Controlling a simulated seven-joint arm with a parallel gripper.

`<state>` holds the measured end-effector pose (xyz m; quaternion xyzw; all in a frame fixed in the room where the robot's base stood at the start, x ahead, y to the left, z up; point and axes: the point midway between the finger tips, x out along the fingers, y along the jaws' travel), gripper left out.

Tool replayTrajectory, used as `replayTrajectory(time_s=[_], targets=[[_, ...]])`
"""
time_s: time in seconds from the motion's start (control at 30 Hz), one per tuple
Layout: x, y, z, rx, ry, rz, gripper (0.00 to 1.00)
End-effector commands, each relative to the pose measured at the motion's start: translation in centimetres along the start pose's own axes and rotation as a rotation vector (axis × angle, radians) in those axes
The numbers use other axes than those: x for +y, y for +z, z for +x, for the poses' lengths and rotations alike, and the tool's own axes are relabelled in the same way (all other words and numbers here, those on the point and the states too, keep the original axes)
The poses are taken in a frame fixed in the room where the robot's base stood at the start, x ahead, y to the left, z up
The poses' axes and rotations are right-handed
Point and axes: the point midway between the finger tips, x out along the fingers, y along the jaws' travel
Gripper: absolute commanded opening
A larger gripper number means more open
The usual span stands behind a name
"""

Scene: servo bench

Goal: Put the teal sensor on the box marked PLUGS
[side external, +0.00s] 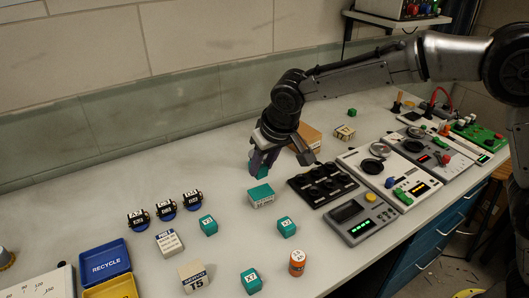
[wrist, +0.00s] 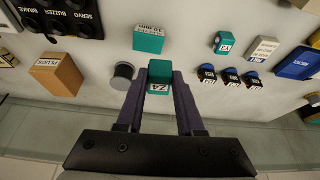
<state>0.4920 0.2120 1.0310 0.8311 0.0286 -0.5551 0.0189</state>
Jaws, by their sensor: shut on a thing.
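My gripper (side external: 262,168) is shut on a small teal block (side external: 262,173) with a white label, taken here as the teal sensor. The wrist view shows the block (wrist: 160,75) between the purple fingertips (wrist: 160,88), its label upside down. The orange-brown box marked PLUGS (wrist: 55,74) is left of my gripper in the wrist view. In the side view the box (side external: 307,137) is behind and right of my gripper, partly hidden by it. The block is apart from the box.
A teal-and-white carton (side external: 261,197) stands just in front of my gripper. A grey cylinder (wrist: 123,75) stands between the held block and the PLUGS box. Other teal blocks (side external: 208,226) are scattered in front. A black panel (side external: 322,184) lies right.

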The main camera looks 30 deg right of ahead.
Motion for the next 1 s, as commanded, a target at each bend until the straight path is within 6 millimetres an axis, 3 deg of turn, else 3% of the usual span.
replayTrajectory(time_s=[0.07, 0.17, 0.27, 0.5, 0.6, 0.7, 0.83, 1.0], targets=[[0.6, 0.3, -0.5, 0.002, 0.0, 0.003, 0.0], [3.1, -0.2, -1.3, 0.004, 0.015, 0.042, 0.0], [6.6, -0.8, -2.3, 0.004, 0.039, 0.102, 0.0], [17.0, -1.8, -5.5, 0.005, 0.115, 0.283, 0.0], [20.3, -1.8, -6.6, 0.003, 0.141, 0.346, 0.0], [22.6, -1.7, -7.5, 0.003, 0.159, 0.391, 0.0], [24.2, -1.7, -7.8, 0.001, 0.171, 0.421, 0.0], [25.0, -3.1, -6.2, -0.002, 0.175, 0.429, 0.0]])
